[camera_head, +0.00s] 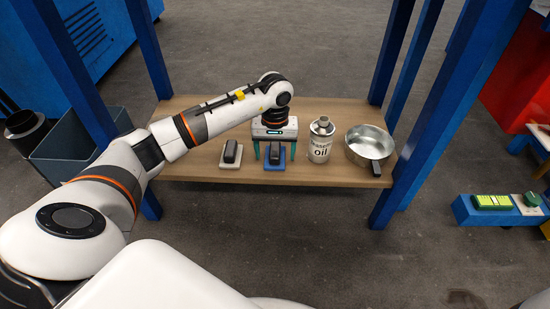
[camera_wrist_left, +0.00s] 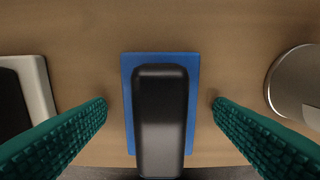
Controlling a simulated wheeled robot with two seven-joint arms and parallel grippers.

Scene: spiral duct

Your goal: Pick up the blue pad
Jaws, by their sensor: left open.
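The blue pad (camera_head: 274,164) lies on the wooden shelf, with a black handle block on top of it. In the left wrist view the blue pad (camera_wrist_left: 194,80) is centred, its black handle (camera_wrist_left: 160,115) running toward the bottom of the picture. My left gripper (camera_head: 275,150) is above the pad, pointing down. In the left wrist view its green fingers (camera_wrist_left: 160,105) are open, one on each side of the pad, with gaps between them and the handle. My right gripper is not in view.
A white pad with a black handle (camera_head: 231,154) lies left of the blue pad. An oil can (camera_head: 320,141) and a metal pan (camera_head: 369,142) stand to the right on the shelf (camera_head: 330,178). Blue posts (camera_head: 148,48) frame the shelf. A grey bin (camera_head: 70,145) stands at left.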

